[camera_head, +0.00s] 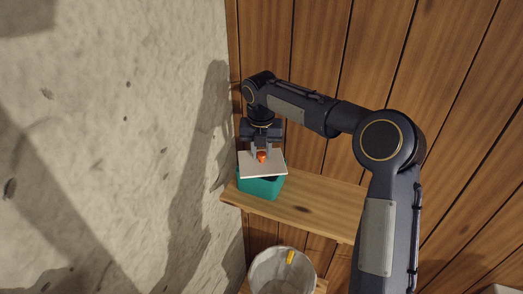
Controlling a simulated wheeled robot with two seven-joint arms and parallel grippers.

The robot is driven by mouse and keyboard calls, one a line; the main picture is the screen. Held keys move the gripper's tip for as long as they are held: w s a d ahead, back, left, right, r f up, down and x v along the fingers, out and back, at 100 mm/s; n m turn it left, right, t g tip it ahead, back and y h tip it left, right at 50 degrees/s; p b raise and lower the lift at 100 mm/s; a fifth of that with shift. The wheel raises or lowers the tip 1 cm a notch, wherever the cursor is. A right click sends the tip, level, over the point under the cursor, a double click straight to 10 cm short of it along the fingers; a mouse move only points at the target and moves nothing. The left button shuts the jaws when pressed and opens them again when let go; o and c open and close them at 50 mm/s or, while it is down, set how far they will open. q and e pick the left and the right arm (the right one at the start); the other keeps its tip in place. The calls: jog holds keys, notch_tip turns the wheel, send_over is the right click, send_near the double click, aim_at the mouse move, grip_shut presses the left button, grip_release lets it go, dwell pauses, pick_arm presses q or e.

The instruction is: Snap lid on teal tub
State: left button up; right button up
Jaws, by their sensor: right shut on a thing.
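The teal tub (262,188) stands at the left end of a wooden shelf. A pale, flat, square lid (275,168) with an orange-red knob (261,156) is over the tub's top and looks slightly tilted. A dark gap shows under its right front part, so part of the tub's opening is uncovered. My right gripper (261,152) points down and is shut on the lid's knob. Whether the lid touches the rim at the back is hidden by the lid and gripper. My left gripper is not in view.
The wooden shelf (310,203) is bare to the right of the tub. A pale round bucket (272,275) with a yellow thing (290,257) at its rim is below the shelf. A rough plaster wall (120,130) is close on the left, and a wood-plank wall (310,50) is behind.

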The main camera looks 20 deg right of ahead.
jog(key=shift+p, duration=0.5)
dwell(0.7)
jog(key=shift+f, duration=0.15)
dwell(1.1)
jog(key=o, duration=1.5)
jog(key=shift+r, duration=3.5)
jog(key=shift+s, duration=0.1)
